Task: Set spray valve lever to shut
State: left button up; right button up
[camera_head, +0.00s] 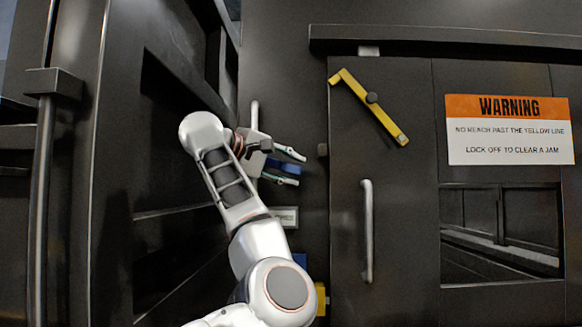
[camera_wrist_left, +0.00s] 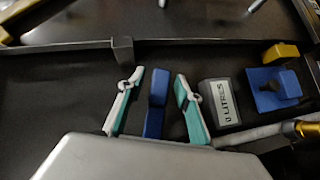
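A blue lever (camera_wrist_left: 155,103), which looks like the spray valve lever, stands out from the dark panel. It also shows in the head view (camera_head: 283,167), partly covered by my gripper. My left gripper (camera_head: 292,167) is open, with one finger on each side of the blue lever. In the left wrist view my left gripper (camera_wrist_left: 158,77) has a visible gap between each teal-lined finger and the lever. The lever's base is partly hidden by the gripper body. My right gripper is not in view.
A grey meter box marked LITRES (camera_wrist_left: 222,103) sits beside the fingers. Beyond it are a blue block (camera_wrist_left: 273,88) and a yellow piece (camera_wrist_left: 281,53). A door with a yellow latch bar (camera_head: 370,105), a handle (camera_head: 367,232) and a warning sign (camera_head: 509,130) is on the right.

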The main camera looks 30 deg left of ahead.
pick_arm(q)
grip_shut()
jog(key=shift+d+r+n+t+h+b, duration=0.15)
jog(key=shift+r+n+t+h+b, duration=0.3)
jog(key=shift+b, duration=0.7)
jog(key=shift+w+d+r+n+t+b, duration=0.15)
jog(key=shift+r+n+t+b, duration=0.1)
jog(key=shift+r+t+b, duration=0.15)
jog(key=shift+r+n+t, duration=0.35)
jog(key=shift+r+n, duration=0.05)
jog(key=shift+r, duration=0.5)
grip_release()
jog(key=shift+f, duration=0.1)
